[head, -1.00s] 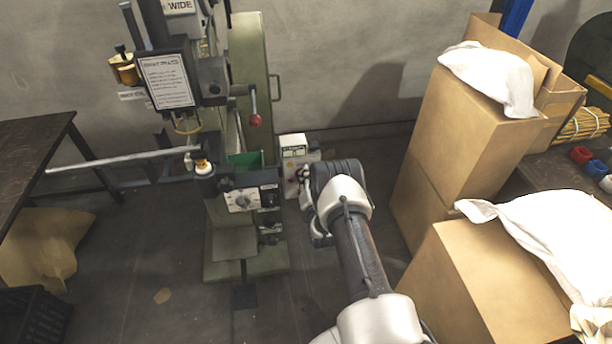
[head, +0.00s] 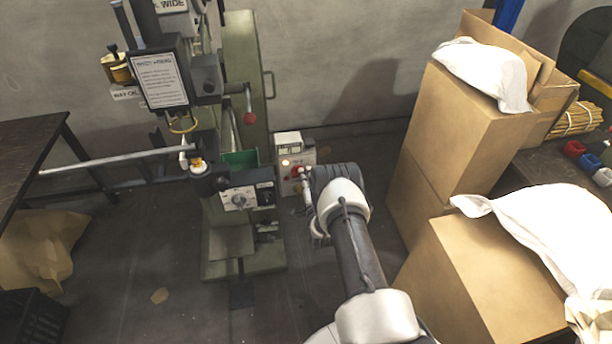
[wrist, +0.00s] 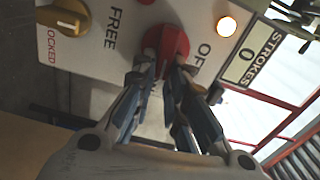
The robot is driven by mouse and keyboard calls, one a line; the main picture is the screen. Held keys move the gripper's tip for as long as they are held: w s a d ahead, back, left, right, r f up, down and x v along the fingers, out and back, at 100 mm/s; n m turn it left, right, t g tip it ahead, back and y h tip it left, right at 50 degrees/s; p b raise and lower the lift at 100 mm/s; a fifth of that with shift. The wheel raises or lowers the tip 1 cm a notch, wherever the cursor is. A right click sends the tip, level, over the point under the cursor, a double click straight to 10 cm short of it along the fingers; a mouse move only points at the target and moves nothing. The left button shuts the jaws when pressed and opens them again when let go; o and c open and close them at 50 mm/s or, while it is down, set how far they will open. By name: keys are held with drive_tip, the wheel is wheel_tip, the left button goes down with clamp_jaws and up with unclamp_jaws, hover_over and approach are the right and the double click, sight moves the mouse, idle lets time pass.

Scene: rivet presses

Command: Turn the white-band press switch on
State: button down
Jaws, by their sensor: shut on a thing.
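A red switch knob (wrist: 167,42) sits on the white face of a control box (wrist: 105,50) in the wrist view. The word OFF is printed beside it; another label is mostly hidden by my fingers. My gripper (wrist: 160,70) is shut on the red knob, one finger on each side. An amber lamp (wrist: 227,27) glows on the box. In the head view the control box (head: 288,140) stands right of the green press (head: 245,60), with my gripper (head: 304,178) at its front. I cannot make out a white band on it.
A yellow knob (wrist: 70,18) beside LOCKED and FREE labels and a STROKES counter (wrist: 252,58) reading 0 are close to my fingers. Tall cardboard boxes (head: 455,120) stand right of my arm. A red-tipped lever (head: 249,105) juts from the press.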

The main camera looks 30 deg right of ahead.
drive_tip(key=shift+f+m, duration=0.2)
drive_tip(key=shift+m, duration=0.4)
drive_tip(key=c, duration=1.6)
unclamp_jaws()
drive_tip(key=v, duration=1.2)
